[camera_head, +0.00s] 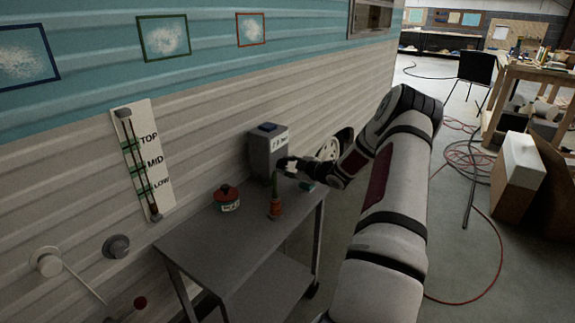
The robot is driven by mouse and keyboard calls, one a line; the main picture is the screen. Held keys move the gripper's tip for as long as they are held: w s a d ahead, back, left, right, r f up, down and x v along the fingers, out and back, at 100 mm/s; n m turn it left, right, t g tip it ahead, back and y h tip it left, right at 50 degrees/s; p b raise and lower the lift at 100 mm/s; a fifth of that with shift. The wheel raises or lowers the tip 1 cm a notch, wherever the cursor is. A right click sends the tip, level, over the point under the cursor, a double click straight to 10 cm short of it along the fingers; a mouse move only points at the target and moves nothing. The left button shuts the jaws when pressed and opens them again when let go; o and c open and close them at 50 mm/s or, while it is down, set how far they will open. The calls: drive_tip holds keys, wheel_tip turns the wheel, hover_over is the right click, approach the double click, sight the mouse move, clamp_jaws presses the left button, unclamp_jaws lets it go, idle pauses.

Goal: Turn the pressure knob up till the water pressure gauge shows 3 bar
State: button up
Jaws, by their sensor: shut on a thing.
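A grey box (267,142) with a blue top and a small label stands against the camper wall, at the table's back. My gripper (284,164) is at the box's lower front and appears shut on a small knob there. My fingers hide most of that knob, so its turn cannot be read. A round pale disc with a dark rim (329,150) shows behind my arm, partly covered. I cannot tell whether it is the pressure gauge, and no needle or bar reading is legible.
A grey table (225,252) carries a red-lidded pot (229,203), an orange and green bottle (275,208) just below my gripper, and a small green item (307,186). A TOP/MID/LOW level strip (150,165) and grey knob (116,247) are on the wall.

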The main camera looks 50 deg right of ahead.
drive_tip(key=p, duration=0.1)
drive_tip(key=m+p, duration=0.1)
drive_tip(key=shift+r+m+y+p, duration=0.2)
drive_tip(key=shift+m+y+p, duration=0.1)
drive_tip(key=shift+y+p, duration=0.1)
drive_tip(key=shift+d+m+y+p, duration=0.1)
drive_tip(key=shift+m+y+p, duration=0.3)
drive_tip(key=shift+m+p, duration=0.25)
drive_tip(key=shift+d+f+m+y, duration=0.1)
drive_tip(key=shift+f+m+y, duration=0.1)
drive_tip(key=shift+m+y, duration=0.75)
drive_tip(key=shift+m+g+y, duration=0.25)
drive_tip(key=shift+m+g, duration=0.05)
drive_tip(key=shift+m, duration=0.7)
drive_tip(key=shift+d, duration=0.1)
drive_tip(key=o, duration=1.2)
drive_tip(key=shift+c, duration=0.2)
